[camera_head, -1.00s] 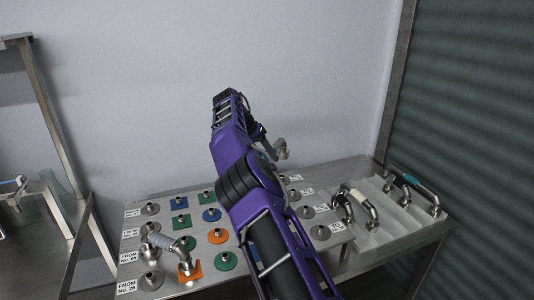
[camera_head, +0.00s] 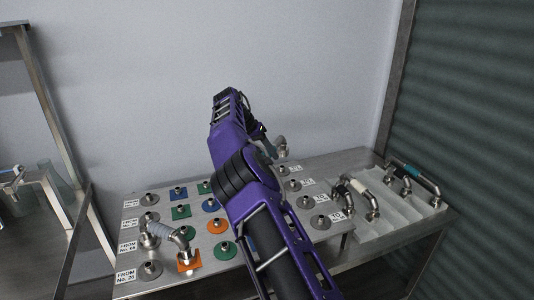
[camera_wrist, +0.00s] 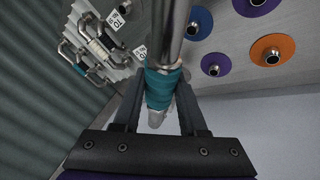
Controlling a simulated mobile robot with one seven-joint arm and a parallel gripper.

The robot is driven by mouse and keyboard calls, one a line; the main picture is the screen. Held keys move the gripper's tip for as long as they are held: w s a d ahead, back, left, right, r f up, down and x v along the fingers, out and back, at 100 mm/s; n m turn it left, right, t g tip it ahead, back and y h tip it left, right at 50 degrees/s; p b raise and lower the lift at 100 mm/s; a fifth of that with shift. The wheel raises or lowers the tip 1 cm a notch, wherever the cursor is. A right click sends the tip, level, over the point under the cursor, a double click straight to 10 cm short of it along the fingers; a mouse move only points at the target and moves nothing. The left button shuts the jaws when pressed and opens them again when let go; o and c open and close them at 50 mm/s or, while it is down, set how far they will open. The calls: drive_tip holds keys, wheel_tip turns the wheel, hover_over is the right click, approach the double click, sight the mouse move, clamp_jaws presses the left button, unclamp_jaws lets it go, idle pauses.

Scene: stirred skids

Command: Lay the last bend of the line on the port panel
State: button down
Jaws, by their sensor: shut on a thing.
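My gripper (camera_wrist: 160,112) is shut on a metal pipe bend with a teal sleeve (camera_wrist: 163,85). In the wrist view the bend's metal tube runs up out of the frame. In the head view my purple arm hides the gripper, and only a metal end of the held bend (camera_head: 281,147) shows beside it, above the panel's far side. The port panel (camera_head: 165,206) carries rows of ports on green, blue, orange and grey bases. A bend with a grey sleeve (camera_head: 165,231) lies on it, from a grey port at the left to the orange square port (camera_head: 188,263).
A pale tray (camera_head: 395,228) at the right holds several bends, with white and teal sleeves. A metal frame (camera_head: 55,120) stands at the left. A wall is behind the panel, and a dark ribbed shutter (camera_head: 470,110) is at the right. My arm covers the panel's middle.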

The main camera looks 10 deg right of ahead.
drive_tip(key=shift+f+b, duration=0.8)
drive_tip(key=shift+f, duration=0.7)
drive_tip(key=shift+f, duration=0.3)
drive_tip(key=shift+f+b, duration=0.65)
drive_tip(key=shift+f, duration=1)
drive_tip(key=shift+f, duration=0.2)
drive_tip(key=shift+c, duration=1.9)
unclamp_jaws()
drive_tip(key=shift+f, duration=0.15)
drive_tip(key=p+v, duration=0.4)
drive_tip(key=v, duration=1.3)
drive_tip(key=shift+s+a+p, duration=0.15)
drive_tip(key=shift+p, duration=0.25)
drive_tip(key=shift+r, duration=0.3)
